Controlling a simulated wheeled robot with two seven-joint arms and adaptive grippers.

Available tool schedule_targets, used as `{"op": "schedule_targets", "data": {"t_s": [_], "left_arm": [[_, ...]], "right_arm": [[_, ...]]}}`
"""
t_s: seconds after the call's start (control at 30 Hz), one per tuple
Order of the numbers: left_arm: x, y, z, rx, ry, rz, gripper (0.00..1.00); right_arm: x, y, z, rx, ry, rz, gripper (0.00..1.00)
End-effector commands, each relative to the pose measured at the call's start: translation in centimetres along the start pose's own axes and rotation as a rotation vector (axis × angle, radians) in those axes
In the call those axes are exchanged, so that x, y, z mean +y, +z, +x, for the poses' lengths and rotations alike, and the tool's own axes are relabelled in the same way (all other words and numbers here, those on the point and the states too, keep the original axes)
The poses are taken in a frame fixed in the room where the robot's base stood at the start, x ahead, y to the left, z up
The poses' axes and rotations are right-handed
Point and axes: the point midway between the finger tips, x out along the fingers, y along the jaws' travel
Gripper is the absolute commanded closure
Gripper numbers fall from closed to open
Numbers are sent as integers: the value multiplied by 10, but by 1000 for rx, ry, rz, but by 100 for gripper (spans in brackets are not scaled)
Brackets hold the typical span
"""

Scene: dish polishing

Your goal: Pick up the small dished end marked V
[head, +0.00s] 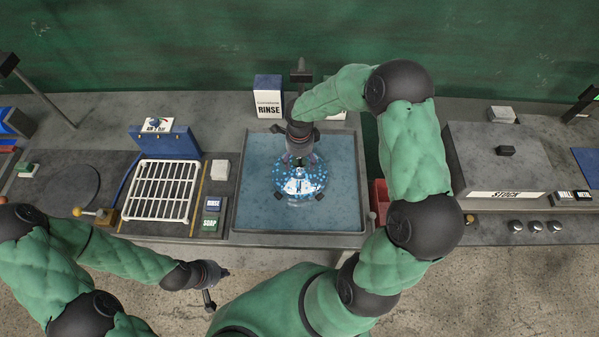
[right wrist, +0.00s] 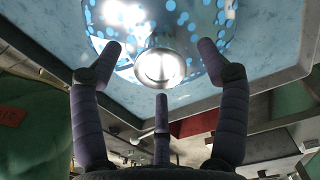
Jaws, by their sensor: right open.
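My right gripper (head: 300,188) is open, over a round shiny dish with blue dots (head: 313,176) in the water basin. The right wrist view shows three spread fingers (right wrist: 160,64) and a small silver round piece (right wrist: 160,67) between their tips, in front of the dotted dish (right wrist: 185,22). I cannot tell whether the fingers touch it, or whether it is part of the dish. Several small silver domes (head: 536,226) sit on the right counter. I can read no V on anything. My left gripper (head: 214,287) hangs in front of the counter, too small to judge.
The basin (head: 245,185) has raised rims. A white rack (head: 163,190) and SOAP and RINSE blocks (head: 211,213) are left of it. A RINSE box (head: 268,97) stands behind. A red bin (head: 380,198) and the grey STOCK box (head: 490,165) are to the right.

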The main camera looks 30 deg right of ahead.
Motion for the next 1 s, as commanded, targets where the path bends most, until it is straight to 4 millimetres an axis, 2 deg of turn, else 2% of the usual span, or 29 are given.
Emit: {"op": "schedule_targets", "data": {"t_s": [0.13, 0.4, 0.67, 1.0], "left_arm": [[0, 0, 0, 0, 0, 0, 100], [0, 0, 0, 0, 0, 0, 100], [0, 0, 0, 0, 0, 0, 100], [0, 0, 0, 0, 0, 0, 100]], "right_arm": [[0, 0, 14, 0, -1, -1, 25], [-1, 1, 16, -1, -2, -1, 25], [-1, 1, 16, -1, -2, -1, 98], [-3, 1, 12, -3, -8, 0, 100]]}}
